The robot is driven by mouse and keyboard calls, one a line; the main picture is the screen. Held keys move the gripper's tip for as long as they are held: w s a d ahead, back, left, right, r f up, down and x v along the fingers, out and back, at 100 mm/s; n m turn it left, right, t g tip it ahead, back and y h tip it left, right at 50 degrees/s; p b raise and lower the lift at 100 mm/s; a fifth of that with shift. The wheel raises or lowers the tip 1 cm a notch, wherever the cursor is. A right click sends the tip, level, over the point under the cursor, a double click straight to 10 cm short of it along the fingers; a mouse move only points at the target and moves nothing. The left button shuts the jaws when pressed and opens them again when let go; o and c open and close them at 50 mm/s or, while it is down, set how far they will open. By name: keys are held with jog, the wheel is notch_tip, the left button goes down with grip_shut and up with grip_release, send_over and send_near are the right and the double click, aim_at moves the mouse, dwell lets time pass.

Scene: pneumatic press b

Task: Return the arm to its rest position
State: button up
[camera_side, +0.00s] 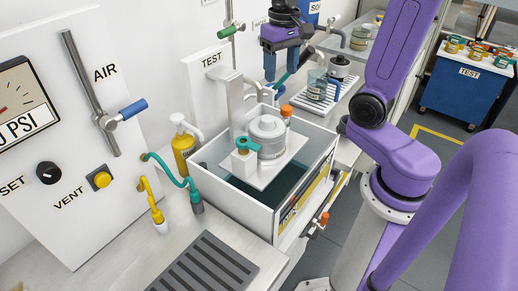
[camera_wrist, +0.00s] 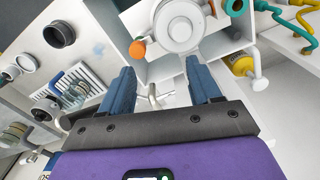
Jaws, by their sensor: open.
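My gripper (camera_side: 282,60) has blue fingers and is at the top middle of the side view, above the bench behind the white open-topped box. It is open and empty. In the wrist view its two blue fingers (camera_wrist: 163,90) stand wide apart, with a thin metal pipe fitting (camera_wrist: 153,95) seen between them and bare bench around it. My purple arm reaches up from the right of the side view; its upper part runs out of the frame.
The white box (camera_side: 232,190) holds a round grey-white vessel (camera_side: 268,135) with a teal-handled valve (camera_side: 243,146). A yellow bottle (camera_side: 183,148) stands left of it. A slatted rack (camera_side: 310,100) with a jar (camera_side: 317,84) lies right of my gripper. A blue test cart (camera_side: 462,92) stands far right.

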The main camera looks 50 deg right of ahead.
jog(key=s+a+f+n, duration=0.3)
jog(key=s+a+n, duration=0.2)
jog(key=s+n, duration=0.3)
jog(key=s+a+f+n, duration=0.3)
jog(key=s+a+n, duration=0.2)
jog(key=s, duration=0.5)
jog(key=n, duration=0.2)
jog(key=shift+s+a+f+n, duration=0.25)
jog(key=shift+s+a+n, duration=0.1)
jog(key=shift+n, duration=0.05)
